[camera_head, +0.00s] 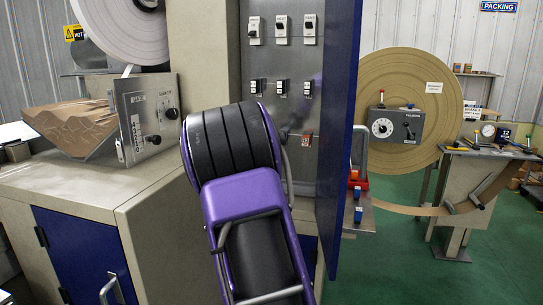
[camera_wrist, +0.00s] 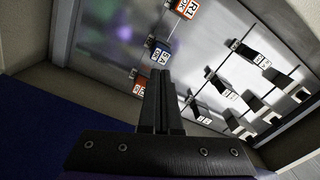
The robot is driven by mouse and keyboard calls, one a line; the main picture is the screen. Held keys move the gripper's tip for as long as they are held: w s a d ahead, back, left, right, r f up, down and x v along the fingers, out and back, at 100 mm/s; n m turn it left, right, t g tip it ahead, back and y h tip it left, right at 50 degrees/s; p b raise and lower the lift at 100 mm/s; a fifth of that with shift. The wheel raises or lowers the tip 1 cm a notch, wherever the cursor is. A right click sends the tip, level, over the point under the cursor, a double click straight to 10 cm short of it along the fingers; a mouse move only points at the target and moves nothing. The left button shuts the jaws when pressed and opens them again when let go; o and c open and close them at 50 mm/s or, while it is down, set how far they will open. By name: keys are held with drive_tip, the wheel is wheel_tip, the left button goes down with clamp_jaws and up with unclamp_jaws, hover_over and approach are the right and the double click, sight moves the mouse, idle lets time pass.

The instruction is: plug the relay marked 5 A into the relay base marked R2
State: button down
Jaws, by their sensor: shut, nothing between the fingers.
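In the wrist view, a blue block with a white label that seems to read 5 A (camera_wrist: 159,50), the relay, sits at the panel. It is between an orange piece marked R1 (camera_wrist: 187,8) and another orange piece (camera_wrist: 139,86) whose mark is partly cut off by my fingers. The base behind the blue relay is hidden, so I cannot read R2 or tell how deep the relay sits. My gripper (camera_wrist: 159,74) is shut and empty, its tips just below the blue relay in the picture. In the head view my purple arm hides the gripper.
The grey panel (camera_head: 265,58) carries rows of black-and-white switches (camera_head: 281,88), also seen at right in the wrist view (camera_wrist: 257,58). A red-labelled piece (camera_head: 306,140) sits lower on it. The open blue cabinet door (camera_head: 341,110) borders the panel on the right.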

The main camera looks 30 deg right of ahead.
drive_tip(key=w+d+m+p, duration=0.2)
drive_tip(key=w+d, duration=0.2)
drive_tip(key=d, duration=0.1)
drive_tip(key=shift+w+d+m+p, duration=0.2)
drive_tip(key=shift+m+p, duration=0.1)
drive_tip(key=shift+m, duration=0.1)
drive_tip(key=shift+w+d+r, duration=0.1)
drive_tip(key=shift+w+d, duration=0.25)
idle(0.7)
drive_tip(key=b+v, duration=0.3)
drive_tip(key=v, duration=1.7)
drive_tip(key=shift+s, duration=0.15)
drive_tip(key=shift+a, duration=0.2)
